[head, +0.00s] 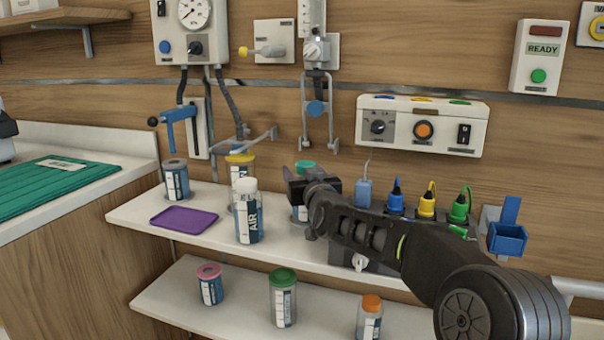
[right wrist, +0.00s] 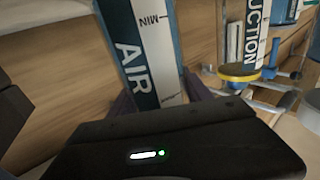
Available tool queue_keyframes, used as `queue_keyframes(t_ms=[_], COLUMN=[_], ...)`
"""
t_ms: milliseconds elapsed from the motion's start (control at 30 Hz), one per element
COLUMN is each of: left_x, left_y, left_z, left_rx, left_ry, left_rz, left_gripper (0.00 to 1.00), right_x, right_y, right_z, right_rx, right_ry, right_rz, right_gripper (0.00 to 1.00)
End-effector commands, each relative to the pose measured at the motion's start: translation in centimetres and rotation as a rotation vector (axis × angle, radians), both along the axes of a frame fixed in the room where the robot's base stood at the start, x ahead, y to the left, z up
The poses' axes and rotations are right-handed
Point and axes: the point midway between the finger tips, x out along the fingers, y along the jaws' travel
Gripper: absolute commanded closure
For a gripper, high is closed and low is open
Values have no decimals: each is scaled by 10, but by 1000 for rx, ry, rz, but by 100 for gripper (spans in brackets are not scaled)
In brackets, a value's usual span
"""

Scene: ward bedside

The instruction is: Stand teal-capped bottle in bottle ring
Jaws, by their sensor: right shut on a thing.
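The teal-capped bottle (head: 304,166) is at the middle of the upper shelf in the head view, partly hidden by my right gripper (head: 297,188). My right gripper is shut on it. In the right wrist view its white and blue label (right wrist: 150,55) reads AIR and MIN, between my fingers. The bottle looks upright in the head view; I cannot tell whether its base touches the shelf. Wall-mounted metal brackets with blue knobs hang behind it, one above (head: 317,112) and one to the left (head: 250,140). I cannot tell which is the bottle ring. My left gripper is not in view.
A white-capped AIR bottle (head: 248,215) and a yellow-capped bottle (head: 241,172) stand left on the upper shelf (head: 135,208), near a purple tray (head: 184,220). A grey-capped bottle (head: 176,182) stands farther left. Several bottles stand on the lower shelf (head: 240,300). A control box (head: 420,125) is on the wall.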

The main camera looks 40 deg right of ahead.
Motion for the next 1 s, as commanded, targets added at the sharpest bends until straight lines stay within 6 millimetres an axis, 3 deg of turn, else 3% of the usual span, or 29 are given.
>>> queue_keyframes(t_ms=[33,200,1000], left_x=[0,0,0], left_y=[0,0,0], left_z=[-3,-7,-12], left_rx=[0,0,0], left_ry=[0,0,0], left_rz=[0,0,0], left_gripper=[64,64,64], right_x=[1,1,0], right_y=[1,1,-2], right_z=[-14,-19,-26], right_rx=[6,7,8], right_ry=[18,21,25], right_rz=[2,2,-2], right_gripper=[98,98,98])
